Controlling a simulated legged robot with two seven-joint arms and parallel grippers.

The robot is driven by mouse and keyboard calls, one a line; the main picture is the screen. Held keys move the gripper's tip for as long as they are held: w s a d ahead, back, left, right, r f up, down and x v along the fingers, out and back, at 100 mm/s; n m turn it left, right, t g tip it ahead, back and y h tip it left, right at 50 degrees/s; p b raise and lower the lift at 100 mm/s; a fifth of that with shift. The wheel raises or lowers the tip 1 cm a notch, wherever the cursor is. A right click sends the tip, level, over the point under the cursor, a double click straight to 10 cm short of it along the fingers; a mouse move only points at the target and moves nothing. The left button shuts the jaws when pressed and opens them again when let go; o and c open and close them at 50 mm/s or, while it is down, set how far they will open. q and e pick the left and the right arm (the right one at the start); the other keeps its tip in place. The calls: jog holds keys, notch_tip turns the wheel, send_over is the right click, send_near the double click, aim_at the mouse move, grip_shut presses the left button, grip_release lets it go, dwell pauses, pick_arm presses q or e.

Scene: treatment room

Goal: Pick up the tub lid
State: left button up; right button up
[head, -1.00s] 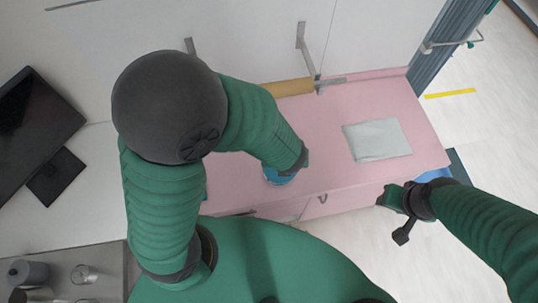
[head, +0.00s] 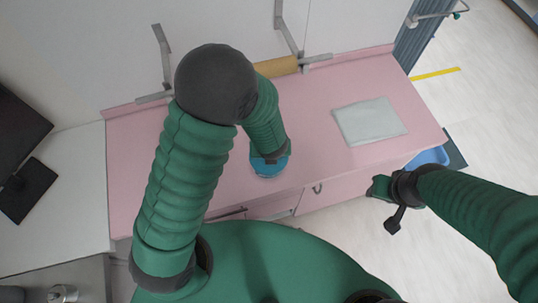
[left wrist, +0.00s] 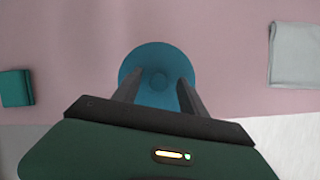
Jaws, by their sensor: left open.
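The tub lid is a round blue disc (left wrist: 157,55) with a small raised knob at its middle, in the left wrist view. It lies over the pink counter. In the head view its blue edge (head: 268,172) shows below my left gripper (head: 270,157), which covers much of it. In the left wrist view the two fingers of my left gripper (left wrist: 160,79) are apart, one on each side of the knob, over the lid. I cannot tell whether they touch it. My right gripper (head: 386,190) is away to the right, beyond the counter's front edge; its jaws are unclear.
The pink counter (head: 310,120) holds a folded grey cloth (head: 368,121) to the right. A teal box (left wrist: 15,88) lies left of the lid. A blue bin (head: 430,157) stands on the floor at right.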

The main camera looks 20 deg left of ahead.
pick_arm(q)
jog(key=shift+s+r, duration=0.1)
grip_shut()
dwell(0.3)
